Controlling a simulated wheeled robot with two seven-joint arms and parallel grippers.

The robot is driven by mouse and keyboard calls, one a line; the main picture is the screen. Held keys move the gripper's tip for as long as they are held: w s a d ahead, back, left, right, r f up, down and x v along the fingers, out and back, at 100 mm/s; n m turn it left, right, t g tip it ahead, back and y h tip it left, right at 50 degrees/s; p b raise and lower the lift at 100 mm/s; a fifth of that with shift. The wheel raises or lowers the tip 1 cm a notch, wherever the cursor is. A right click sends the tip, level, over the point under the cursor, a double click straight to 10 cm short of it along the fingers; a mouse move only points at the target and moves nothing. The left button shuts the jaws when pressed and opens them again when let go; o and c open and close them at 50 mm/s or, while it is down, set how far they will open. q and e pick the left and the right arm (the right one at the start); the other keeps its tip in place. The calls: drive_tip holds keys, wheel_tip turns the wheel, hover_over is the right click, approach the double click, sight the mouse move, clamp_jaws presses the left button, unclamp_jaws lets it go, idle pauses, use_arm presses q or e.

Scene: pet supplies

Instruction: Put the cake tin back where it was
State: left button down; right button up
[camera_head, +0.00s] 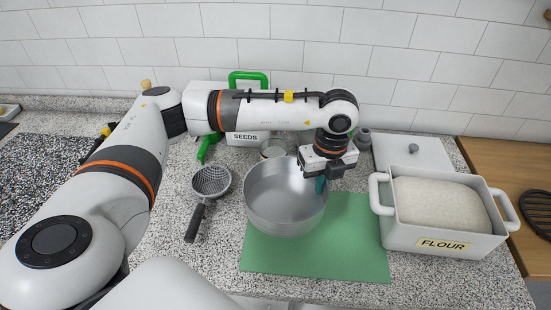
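A round silver metal tin (272,210), which I take as the cake tin, is over the back left part of a green mat (345,245). Its left side reaches past the mat's edge. I cannot tell whether it rests on the mat or is slightly raised. My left gripper (320,184) points down at the tin's right rim, with a teal fingertip at the rim. The fingers are mostly hidden, so I cannot tell whether they grip it. My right gripper is not in view.
A strainer (211,181) with a dark handle lies left of the tin. A white bin of flour (440,238) stands right of the mat. A SEEDS container (245,138) with a green handle and a small glass jar (273,148) stand behind. The mat's front is clear.

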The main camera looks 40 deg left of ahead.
sight(321, 197)
use_arm(q)
drive_tip(key=shift+d+f, duration=0.15)
drive_tip(key=shift+f, duration=0.25)
wheel_tip(321, 197, down, 4)
drive_tip(key=shift+w+f+p, duration=0.15)
drive_tip(key=shift+p, duration=0.75)
wheel_tip(321, 197, down, 4)
drive_tip(key=shift+r+p, duration=0.1)
drive_tip(key=shift+p, duration=0.4)
drive_tip(key=shift+f, duration=0.65)
drive_tip(key=c, duration=1.6)
unclamp_jaws()
drive_tip(key=shift+c, duration=0.2)
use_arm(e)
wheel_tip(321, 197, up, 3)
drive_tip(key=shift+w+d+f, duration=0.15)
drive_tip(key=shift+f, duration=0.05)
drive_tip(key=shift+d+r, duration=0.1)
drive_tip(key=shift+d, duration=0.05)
